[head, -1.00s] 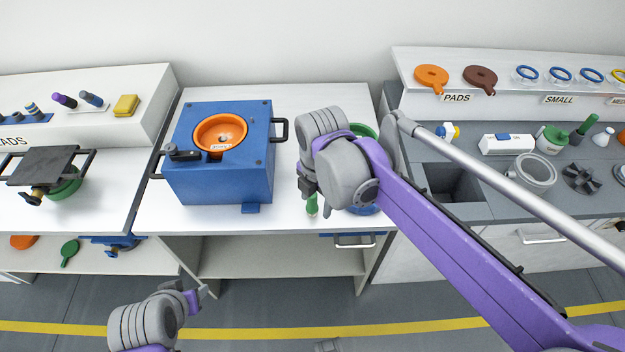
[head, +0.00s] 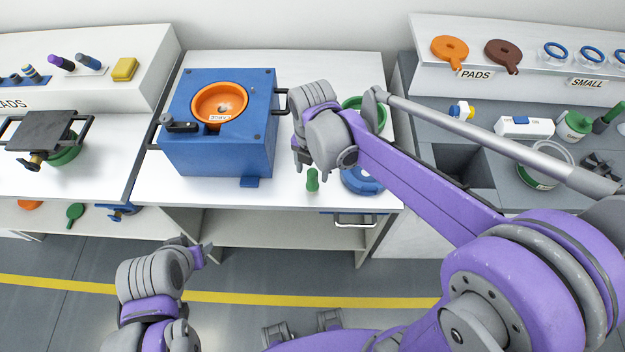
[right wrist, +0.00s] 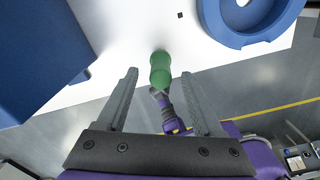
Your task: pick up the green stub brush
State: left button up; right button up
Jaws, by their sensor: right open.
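The green stub brush (head: 312,180) stands near the front edge of the middle white table, to the right of the blue press. In the right wrist view the brush (right wrist: 160,70) shows close to the fingertips and centred between their lines; I cannot tell whether it is fully between them. My right gripper (head: 303,166) is open and empty, just above and left of the brush in the head view. My left gripper (head: 206,252) is low, in front of the table and away from the brush; its jaws are not clear.
The blue press (head: 218,152) with an orange bowl stands left of the brush. A blue round part (head: 360,181) lies close to its right, and a green ring (head: 378,108) is partly hidden behind my right arm. The table's front edge is close to the brush.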

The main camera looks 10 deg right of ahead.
aim_at(312, 181)
notch_tip(312, 181, down, 4)
jog(key=shift+r, duration=0.1)
grip_shut()
dwell(0.4)
